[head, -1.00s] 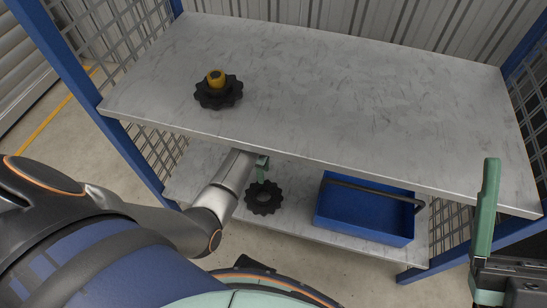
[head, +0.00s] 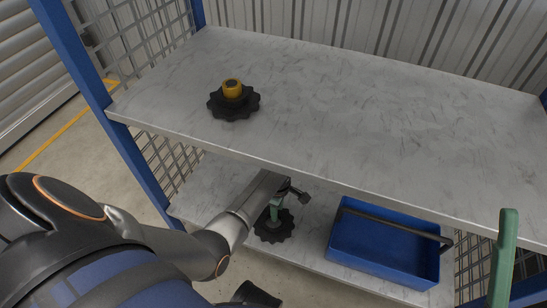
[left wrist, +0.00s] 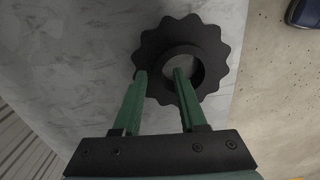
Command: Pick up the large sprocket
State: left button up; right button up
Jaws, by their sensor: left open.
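A black toothed sprocket with a round hole lies flat on the lower shelf (head: 205,180). It shows in the head view (head: 286,229) and large in the left wrist view (left wrist: 213,42). My left gripper (head: 274,212) is over it with green fingers pointing down. In the left wrist view the fingers (left wrist: 160,73) are open, one tip near the outer edge and one over the hole, with part of the ring between them. Contact cannot be told. Another black sprocket (head: 216,107) sits on the upper shelf. One green finger of my right gripper (head: 503,260) shows at right.
A blue open bin (head: 380,259) with a handle bar stands on the lower shelf, right of the lower sprocket. The upper shelf (head: 380,130) overhangs my left forearm and is clear at right. Blue posts and mesh flank the rack.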

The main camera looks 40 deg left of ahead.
pick_arm(q)
notch_tip(320, 180, down, 2)
jog(key=shift+b, duration=0.3)
grip_shut()
jog(key=shift+r, duration=0.1)
dwell(1.2)
